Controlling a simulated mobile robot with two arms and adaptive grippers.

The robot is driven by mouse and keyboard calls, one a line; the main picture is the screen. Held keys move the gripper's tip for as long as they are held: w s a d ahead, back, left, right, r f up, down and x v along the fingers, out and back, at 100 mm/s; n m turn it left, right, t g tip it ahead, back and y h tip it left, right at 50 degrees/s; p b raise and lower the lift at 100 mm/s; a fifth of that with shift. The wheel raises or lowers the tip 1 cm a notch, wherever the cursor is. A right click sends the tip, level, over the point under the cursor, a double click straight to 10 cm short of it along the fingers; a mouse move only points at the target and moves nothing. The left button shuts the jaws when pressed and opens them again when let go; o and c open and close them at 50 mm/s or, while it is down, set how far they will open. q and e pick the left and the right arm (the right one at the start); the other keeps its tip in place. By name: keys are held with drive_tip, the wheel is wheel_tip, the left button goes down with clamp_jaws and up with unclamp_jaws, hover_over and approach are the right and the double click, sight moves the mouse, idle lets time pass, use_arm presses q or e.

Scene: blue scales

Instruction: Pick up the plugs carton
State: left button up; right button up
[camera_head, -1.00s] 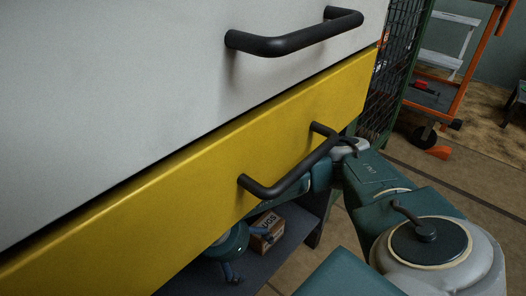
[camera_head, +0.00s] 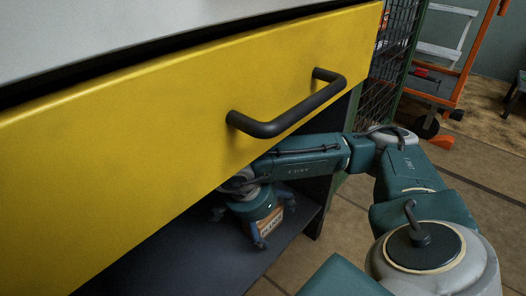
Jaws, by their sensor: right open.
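The plugs carton (camera_head: 272,223) is a small brown box with a white printed label. It sits on the dark lower shelf (camera_head: 215,262) under the yellow drawer, partly hidden by my right gripper. My right gripper (camera_head: 240,230) is teal with dark fingers. It points down just in front of and above the carton, with its fingers spread open. I cannot tell whether a finger touches the carton. My left gripper is out of view.
The yellow drawer front (camera_head: 180,135) with its black handle (camera_head: 285,112) hangs close above my right arm. A shelf upright (camera_head: 322,215) stands right of the carton. A green mesh rack (camera_head: 392,70) and an orange-framed cart (camera_head: 440,90) stand behind.

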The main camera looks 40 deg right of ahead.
drive_tip(key=c, duration=2)
drive_tip(key=shift+o, duration=0.2)
drive_tip(key=shift+r, duration=0.1)
